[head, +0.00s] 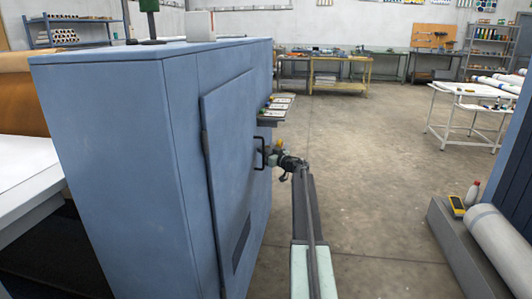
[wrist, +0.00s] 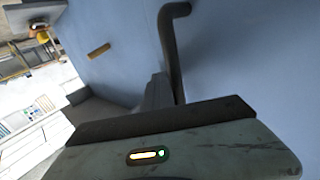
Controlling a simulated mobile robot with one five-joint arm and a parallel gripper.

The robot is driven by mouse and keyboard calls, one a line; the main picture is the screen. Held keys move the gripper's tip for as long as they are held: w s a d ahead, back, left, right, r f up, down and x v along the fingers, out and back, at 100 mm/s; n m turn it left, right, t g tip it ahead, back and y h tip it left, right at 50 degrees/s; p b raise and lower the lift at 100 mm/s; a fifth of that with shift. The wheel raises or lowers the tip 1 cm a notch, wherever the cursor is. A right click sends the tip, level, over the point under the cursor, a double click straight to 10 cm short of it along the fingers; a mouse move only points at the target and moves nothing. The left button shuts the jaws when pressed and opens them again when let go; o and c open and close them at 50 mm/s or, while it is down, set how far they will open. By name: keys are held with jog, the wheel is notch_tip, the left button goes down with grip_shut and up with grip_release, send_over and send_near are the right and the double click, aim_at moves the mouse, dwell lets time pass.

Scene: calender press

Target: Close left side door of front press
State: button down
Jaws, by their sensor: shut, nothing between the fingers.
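The blue press cabinet (head: 110,150) fills the left of the head view. Its side door (head: 226,170) is a blue panel standing slightly proud of the cabinet side; I cannot tell exactly how far it is ajar. A dark bar handle (head: 259,152) sits at the door's right edge, and it also shows in the wrist view (wrist: 173,50). My gripper (head: 277,156) is shut and empty at the handle, just to its right in the head view. In the wrist view my gripper's finger (wrist: 158,92) is close below the handle; whether they touch is unclear.
Small control panels (head: 277,108) jut from the cabinet beyond the door. Open concrete floor (head: 375,170) lies to the right. A grey platform with a white roll (head: 500,240) is at the right edge. A white table (head: 470,105) and workbenches stand farther back.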

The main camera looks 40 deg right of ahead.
jog(key=shift+w+a+n+y, duration=0.15)
jog(key=shift+w+a+y, duration=0.1)
jog(key=shift+a, duration=0.3)
jog(key=shift+w+a+n+y, duration=0.15)
jog(key=shift+a+y, duration=0.1)
jog(key=shift+a, duration=0.3)
jog(key=shift+s, duration=0.15)
jog(key=s+d+h, duration=0.1)
jog(key=s+d, duration=1)
jog(key=shift+d, duration=0.3)
